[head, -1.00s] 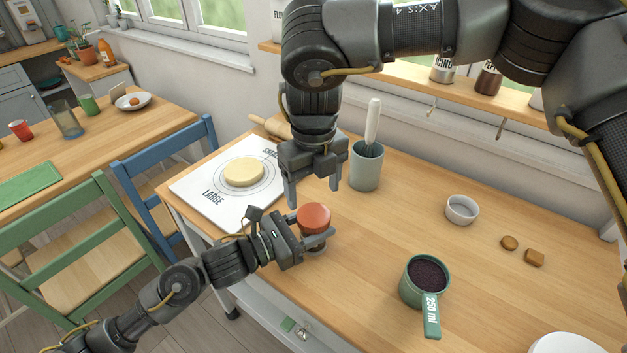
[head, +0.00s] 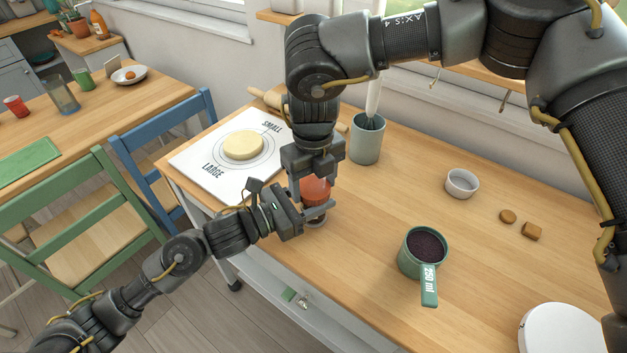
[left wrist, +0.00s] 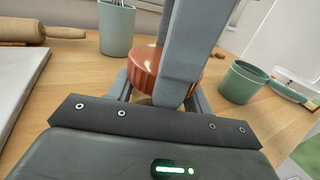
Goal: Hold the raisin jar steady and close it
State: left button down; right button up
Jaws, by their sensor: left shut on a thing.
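The raisin jar (head: 317,223) stands upright near the worktop's front-left edge, mostly hidden by my grippers. An orange-red lid (head: 316,188) is on top of it; in the left wrist view the ribbed lid (left wrist: 143,68) is partly covered by a grey finger of my right gripper. I cannot tell how tightly the lid sits. My left gripper (head: 319,213) is shut on the jar body, below the lid. My right gripper (head: 315,187) points down from above, its fingers on either side of the lid. Whether they touch it is unclear.
A white board (head: 207,170) with a dough disc (head: 243,145) lies left of the jar. A utensil crock (head: 366,145) stands behind. A green measuring cup (head: 423,255), small white bowl (head: 461,183) and two brown pieces (head: 518,224) lie right. The middle worktop is clear.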

jog(key=c, duration=0.4)
jog(key=m, duration=0.3)
jog(key=o, duration=1.1)
jog(key=shift+r, duration=0.1)
jog(key=shift+r, duration=2.25)
